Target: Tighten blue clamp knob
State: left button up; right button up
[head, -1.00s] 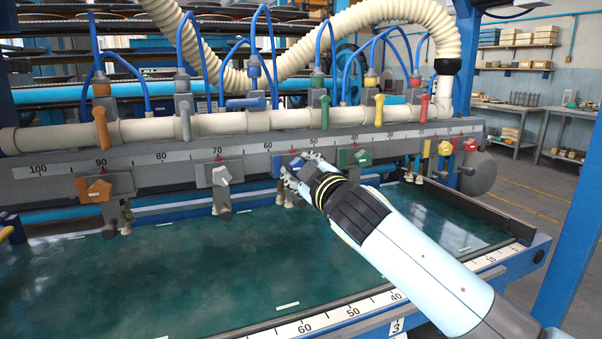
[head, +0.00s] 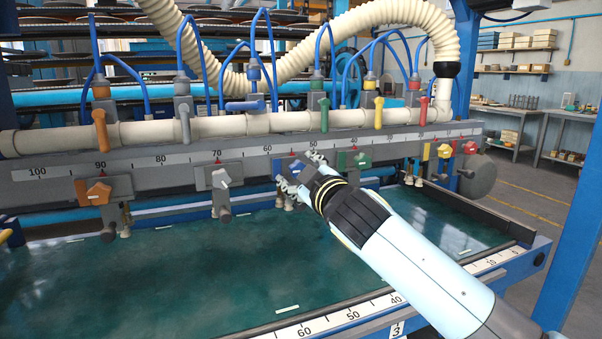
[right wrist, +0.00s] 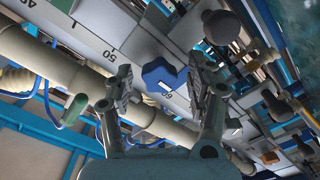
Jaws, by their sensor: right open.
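The blue clamp knob (right wrist: 160,76) shows in the right wrist view, a lobed knob with a pale mark, in front of the ruled rail near the 50 mark. My right gripper (right wrist: 160,90) is open, with one finger to the left of the knob and one to the right. Gaps show between the knob and both fingers in this view. In the head view my right gripper (head: 298,171) is at the rail between the green and white clamps and hides most of the blue clamp. My left gripper is not in view.
Beside it on the rail (head: 135,168) are a white knob (head: 221,178), an orange knob (head: 99,193) and a green knob (head: 360,158). Yellow and red knobs (head: 469,147) are further right. A pipe with coloured valve levers (head: 225,126) runs above.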

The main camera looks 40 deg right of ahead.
jog(key=v, duration=1.2)
jog(key=shift+f, duration=0.1)
